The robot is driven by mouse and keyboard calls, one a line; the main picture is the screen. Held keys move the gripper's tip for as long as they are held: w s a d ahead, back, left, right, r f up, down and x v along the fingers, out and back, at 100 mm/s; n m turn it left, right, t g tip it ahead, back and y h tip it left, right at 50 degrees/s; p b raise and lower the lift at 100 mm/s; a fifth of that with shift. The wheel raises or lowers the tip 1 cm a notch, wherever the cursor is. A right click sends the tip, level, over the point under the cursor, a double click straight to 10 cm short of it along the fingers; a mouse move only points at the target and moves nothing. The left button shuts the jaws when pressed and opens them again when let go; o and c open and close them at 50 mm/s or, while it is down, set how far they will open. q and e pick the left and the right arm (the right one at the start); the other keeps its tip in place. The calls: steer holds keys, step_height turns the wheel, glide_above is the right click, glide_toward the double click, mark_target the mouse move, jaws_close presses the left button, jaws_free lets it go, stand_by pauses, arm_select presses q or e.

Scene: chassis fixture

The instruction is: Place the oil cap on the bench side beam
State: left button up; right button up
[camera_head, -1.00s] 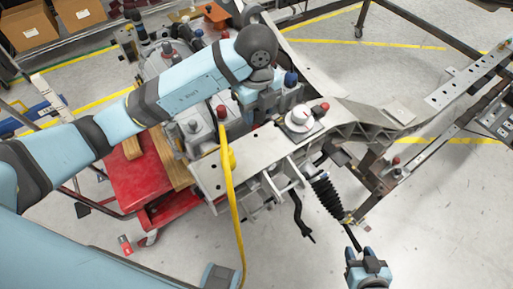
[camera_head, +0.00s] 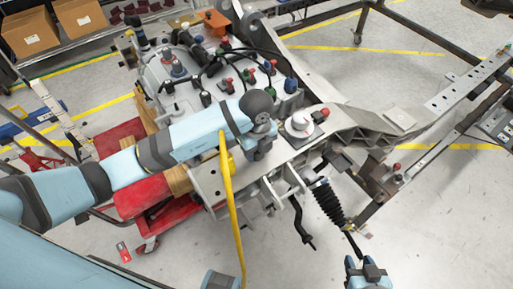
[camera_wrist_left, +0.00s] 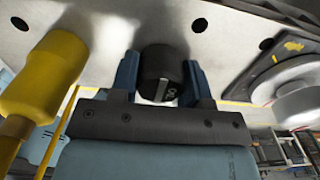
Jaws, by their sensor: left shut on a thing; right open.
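My left gripper (camera_head: 257,150) is over the pale grey side beam (camera_head: 208,182), between a yellow hose and a white round mount. In the left wrist view its two blue fingers (camera_wrist_left: 160,78) are shut on the black oil cap (camera_wrist_left: 160,70). The pale beam face (camera_wrist_left: 115,30) with dark round holes lies right beyond the cap. I cannot tell whether the cap touches it. The cap is hidden behind the gripper in the head view. My right gripper (camera_head: 367,268) is open and empty above the floor at lower right.
The yellow hose (camera_head: 228,190) rises close to the left gripper; its thick yellow end (camera_wrist_left: 45,75) shows in the wrist view. The white round mount (camera_head: 299,122) stands right of the gripper. The engine (camera_head: 190,75) with several coloured caps lies behind. A black bellows (camera_head: 328,202) hangs in front.

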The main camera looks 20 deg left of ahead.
arm_select(q)
steer(key=shift+f, duration=0.1)
steer(key=o, duration=1)
steer(key=shift+r, duration=0.2)
step_height(320, 180, up, 11)
steer(key=shift+f, duration=0.2)
steer(key=shift+r, duration=0.65)
steer(key=shift+d, duration=0.1)
